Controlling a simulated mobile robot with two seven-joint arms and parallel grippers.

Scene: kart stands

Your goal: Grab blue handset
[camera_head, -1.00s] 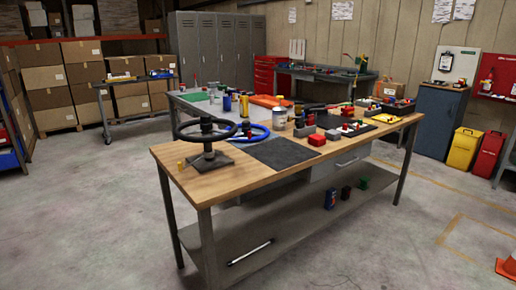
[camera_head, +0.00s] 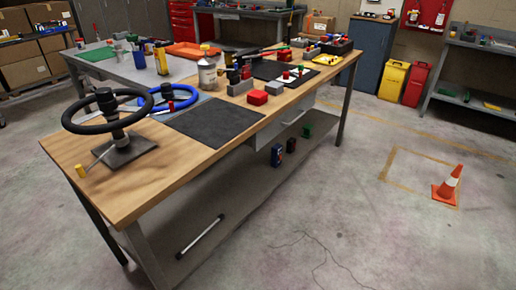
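A small upright blue object (camera_head: 277,156), which looks like the blue handset, stands on the grey lower shelf (camera_head: 215,200) of the wooden workbench. A small dark object (camera_head: 291,145) stands just right of it, and a small green object (camera_head: 307,131) is further back on the same shelf. The blue object is too small to make out details. Neither of my grippers shows in the view.
A white-and-black rod (camera_head: 200,236) lies on the lower shelf. Open floor lies right, with an orange cone (camera_head: 449,185).

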